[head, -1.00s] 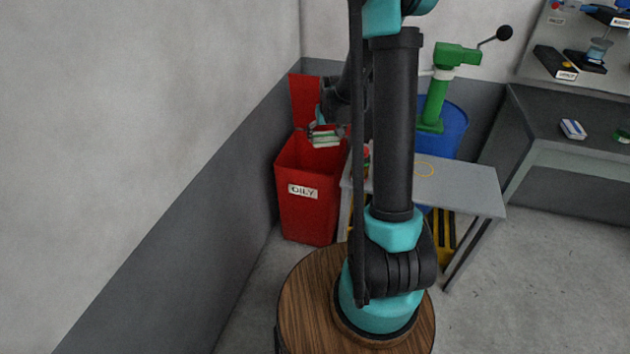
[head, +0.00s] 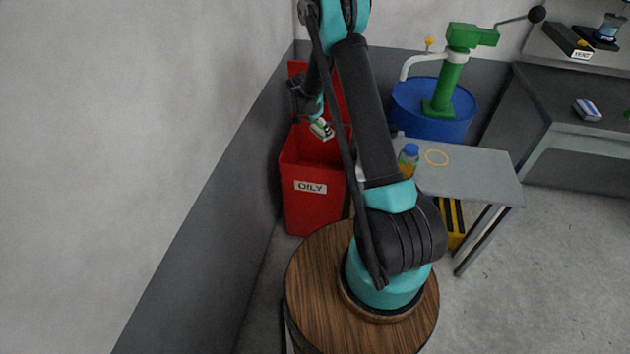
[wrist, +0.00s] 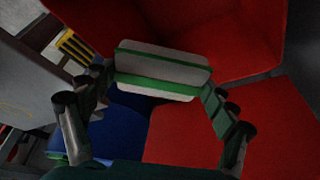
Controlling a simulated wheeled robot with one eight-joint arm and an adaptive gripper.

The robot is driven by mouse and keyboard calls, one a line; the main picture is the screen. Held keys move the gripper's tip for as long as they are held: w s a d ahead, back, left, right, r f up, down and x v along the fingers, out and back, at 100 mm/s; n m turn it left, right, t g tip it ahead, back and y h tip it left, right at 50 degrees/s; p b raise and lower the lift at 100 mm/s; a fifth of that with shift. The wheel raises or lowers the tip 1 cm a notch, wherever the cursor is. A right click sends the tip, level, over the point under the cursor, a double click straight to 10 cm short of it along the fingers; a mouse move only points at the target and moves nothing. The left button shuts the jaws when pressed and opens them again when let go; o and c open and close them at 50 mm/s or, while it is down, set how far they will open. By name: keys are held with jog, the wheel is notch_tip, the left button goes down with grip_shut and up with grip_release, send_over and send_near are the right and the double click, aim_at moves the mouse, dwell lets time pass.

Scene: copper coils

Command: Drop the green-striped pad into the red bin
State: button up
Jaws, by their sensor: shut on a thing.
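The white pad with green stripes (head: 321,128) is in my gripper (head: 317,120), held in the air above the open red bin (head: 318,205). The bin stands by the wall, bears an "OILY" label, and has its red lid raised behind. In the wrist view, the pad (wrist: 160,72) sits crosswise between the two fingers, which grip it at its ends. Red bin surfaces (wrist: 220,30) show behind the pad. My arm hides the bin's right part in the head view.
A grey table (head: 470,178) stands right of the bin, with a blue-capped bottle (head: 408,160) on it. A blue drum (head: 425,115) with a green pump (head: 447,85) is behind. A wall is close on the left.

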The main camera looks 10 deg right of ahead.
jog(key=shift+f, duration=3.15)
jog(key=o, duration=1)
jog(key=v, duration=1.2)
jog(key=shift+w, duration=0.1)
